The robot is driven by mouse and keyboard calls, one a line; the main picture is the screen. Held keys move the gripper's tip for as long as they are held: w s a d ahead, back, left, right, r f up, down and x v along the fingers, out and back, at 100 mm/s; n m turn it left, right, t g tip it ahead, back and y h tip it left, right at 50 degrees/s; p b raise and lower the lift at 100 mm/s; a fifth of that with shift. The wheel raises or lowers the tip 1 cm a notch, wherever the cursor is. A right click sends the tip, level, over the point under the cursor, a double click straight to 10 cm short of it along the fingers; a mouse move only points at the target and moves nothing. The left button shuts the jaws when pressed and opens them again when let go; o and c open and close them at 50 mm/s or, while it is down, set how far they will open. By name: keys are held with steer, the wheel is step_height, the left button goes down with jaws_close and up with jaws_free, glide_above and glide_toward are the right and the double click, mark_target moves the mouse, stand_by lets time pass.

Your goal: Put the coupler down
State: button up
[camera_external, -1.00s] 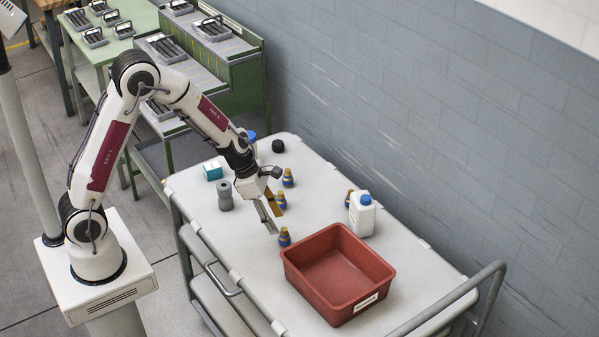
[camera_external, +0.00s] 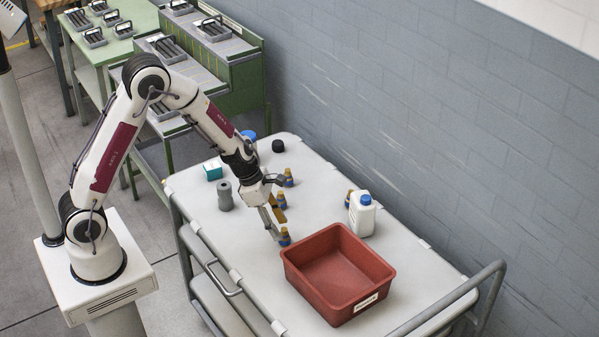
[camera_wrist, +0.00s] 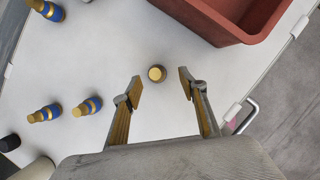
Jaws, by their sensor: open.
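A gold-and-blue coupler (camera_external: 285,237) stands upright on the cart top near the left corner of the red bin. In the wrist view the coupler (camera_wrist: 157,74) is seen nearly end-on as a gold top, in the gap between my fingertips and apart from both. My gripper (camera_external: 277,222) is open and empty above the cart, pointing down beside this coupler; its spread fingers also show in the wrist view (camera_wrist: 160,86). More couplers stand on the cart, one (camera_external: 288,177) behind my gripper and one (camera_external: 281,201) partly hidden by it.
The red bin (camera_external: 338,229) is close on the right and looks empty. A white bottle with a blue cap (camera_external: 362,214) stands behind it, with another coupler (camera_external: 349,198) partly hidden.

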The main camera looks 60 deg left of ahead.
mark_target(284, 233)
steer(key=shift+a+x, duration=0.15)
steer(key=shift+x, duration=0.6)
steer(key=shift+a+x, duration=0.15)
steer(key=shift+x, duration=1.7)
steer(key=shift+w, duration=0.1)
jaws_close()
